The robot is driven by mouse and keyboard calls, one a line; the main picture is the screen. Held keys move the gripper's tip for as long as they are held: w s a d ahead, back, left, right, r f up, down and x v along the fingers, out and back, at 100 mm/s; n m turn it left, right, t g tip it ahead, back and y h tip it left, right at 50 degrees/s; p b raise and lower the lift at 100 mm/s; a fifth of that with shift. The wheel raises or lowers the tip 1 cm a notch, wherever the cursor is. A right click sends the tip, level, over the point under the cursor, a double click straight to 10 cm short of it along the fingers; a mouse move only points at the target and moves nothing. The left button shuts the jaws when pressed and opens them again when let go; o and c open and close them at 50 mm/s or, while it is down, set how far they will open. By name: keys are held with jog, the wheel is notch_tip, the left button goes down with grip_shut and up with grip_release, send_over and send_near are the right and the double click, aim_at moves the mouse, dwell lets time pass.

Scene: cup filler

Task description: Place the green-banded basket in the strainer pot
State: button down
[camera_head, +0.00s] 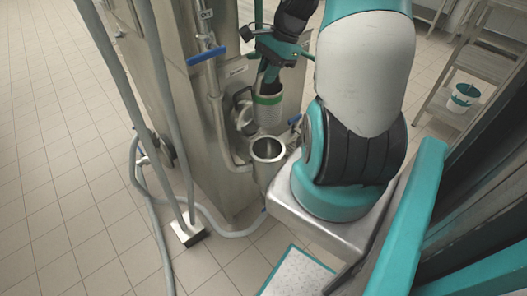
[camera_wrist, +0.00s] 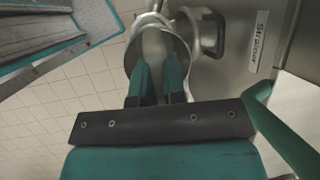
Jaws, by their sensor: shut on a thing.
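The green-banded basket (camera_head: 266,115) is a pale metal cylinder with a green band near its top. It hangs upright below my gripper (camera_head: 271,75), which is shut on its upper part. In the wrist view my gripper (camera_wrist: 158,75) has its two teal fingers at the basket's metal rim (camera_wrist: 185,55). An open steel pot (camera_head: 268,150) stands just below and in front of the basket in the head view; its dark inside shows. The basket appears above it, and I cannot tell their exact alignment.
A steel machine (camera_head: 215,130) with pipes and a blue valve lever (camera_head: 207,55) stands close to the left. A label reading "Strainer" (camera_wrist: 258,42) is on its wall, near a dark handle (camera_wrist: 212,35). A grey hose (camera_head: 142,165) lies on the tiled floor. A bucket (camera_head: 463,97) sits on a shelf at right.

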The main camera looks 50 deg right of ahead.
notch_tip(320, 180, down, 19)
jog(key=shift+b, duration=0.6)
jog(key=shift+f+b, duration=0.3)
jog(key=shift+f, duration=0.25)
jog(key=c, duration=1.2)
grip_release()
jog(key=v, duration=1.3)
jog(key=shift+w+r+p, duration=0.1)
jog(key=shift+p, duration=0.3)
